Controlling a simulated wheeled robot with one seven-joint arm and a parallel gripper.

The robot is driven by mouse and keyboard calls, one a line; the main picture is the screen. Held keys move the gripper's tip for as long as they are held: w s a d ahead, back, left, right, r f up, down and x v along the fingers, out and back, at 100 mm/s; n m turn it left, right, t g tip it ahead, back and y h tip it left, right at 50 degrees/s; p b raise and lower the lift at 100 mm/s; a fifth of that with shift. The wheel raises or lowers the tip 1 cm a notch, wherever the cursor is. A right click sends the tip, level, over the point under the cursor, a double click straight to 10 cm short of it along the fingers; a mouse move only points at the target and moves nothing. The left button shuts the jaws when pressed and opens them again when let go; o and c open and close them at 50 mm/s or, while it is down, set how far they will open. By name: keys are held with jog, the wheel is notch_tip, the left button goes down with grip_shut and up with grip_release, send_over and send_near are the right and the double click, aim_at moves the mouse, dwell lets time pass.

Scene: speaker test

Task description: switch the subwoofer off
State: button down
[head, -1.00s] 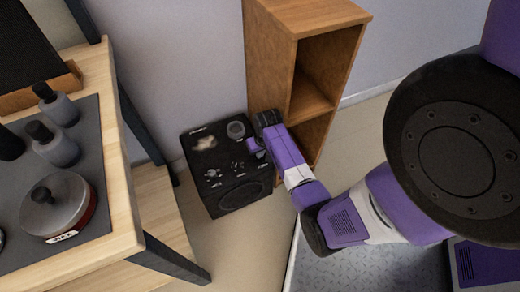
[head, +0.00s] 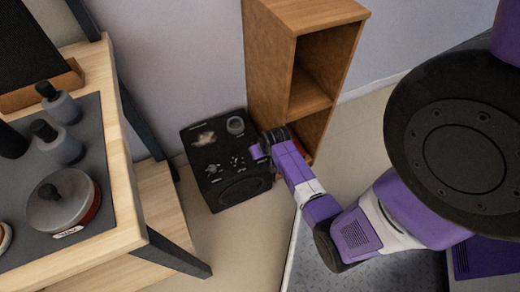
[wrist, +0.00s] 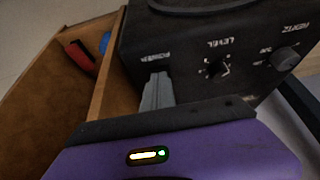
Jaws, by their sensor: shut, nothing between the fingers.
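The subwoofer (head: 240,192) is a black box standing on the floor against the wall, with knobs and small controls on its top panel. In the wrist view its panel (wrist: 190,55) shows the labels POWER, LEVEL and HERTZ, with a knob under LEVEL and another by HERTZ. My gripper (head: 254,152) is over the right side of the panel. In the wrist view its grey fingers (wrist: 157,92) are shut and empty, right by the POWER label. They hide the power switch, so its position and any contact cannot be told.
A wooden shelf unit (head: 268,62) stands close to the subwoofer's right. The wrist view shows a red thing (wrist: 80,57) and a blue thing (wrist: 104,43) in it. A wooden table (head: 120,200) with a pot (head: 62,203) and bottles is at the left.

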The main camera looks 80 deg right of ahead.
jog(key=shift+s+a+f, duration=0.15)
jog(key=shift+s+f, duration=0.1)
jog(key=shift+f, duration=0.15)
jog(key=shift+w+d+r, duration=0.4)
jog(key=shift+w+d, duration=0.2)
jog(key=shift+d, duration=0.05)
jog(key=shift+r+p, duration=0.4)
jog(key=shift+p, duration=0.05)
jog(key=a+p+v, duration=0.1)
jog(key=p+v, duration=0.6)
jog(key=v, duration=0.6)
jog(key=shift+s+p, duration=0.3)
jog(key=shift+s, duration=0.1)
